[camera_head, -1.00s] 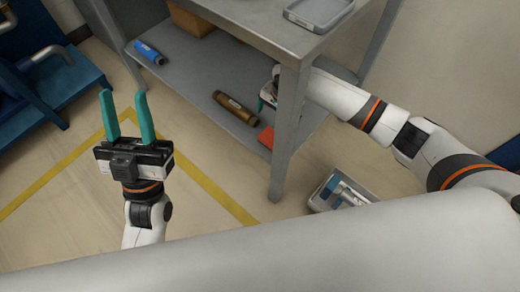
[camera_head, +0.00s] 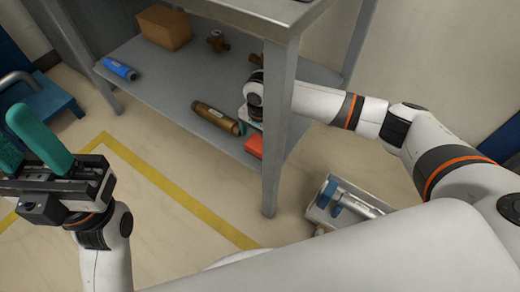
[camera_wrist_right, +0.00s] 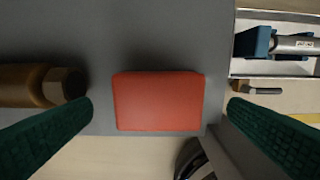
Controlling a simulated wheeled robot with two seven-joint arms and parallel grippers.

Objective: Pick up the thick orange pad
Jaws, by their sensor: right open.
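The thick orange pad (camera_head: 254,145) lies flat near the front edge of the grey lower shelf, beside a table leg. In the right wrist view the pad (camera_wrist_right: 158,101) shows whole, as a red-orange block centred between the fingers. My right gripper (camera_head: 251,122) is at the shelf by the pad, partly hidden by the table leg. In the wrist view my right gripper (camera_wrist_right: 160,106) is open and empty, with one green finger on either side of the pad and gaps between. My left gripper (camera_head: 25,145) is at the far left, away from the shelf, its teal fingers apart and empty.
A bronze cylinder (camera_head: 216,118) lies left of the pad, close to a right finger. The table leg (camera_head: 273,140) stands right of the pad. A blue cylinder (camera_head: 120,69) and cardboard box (camera_head: 164,27) are farther back. A bin (camera_head: 325,205) sits on the floor.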

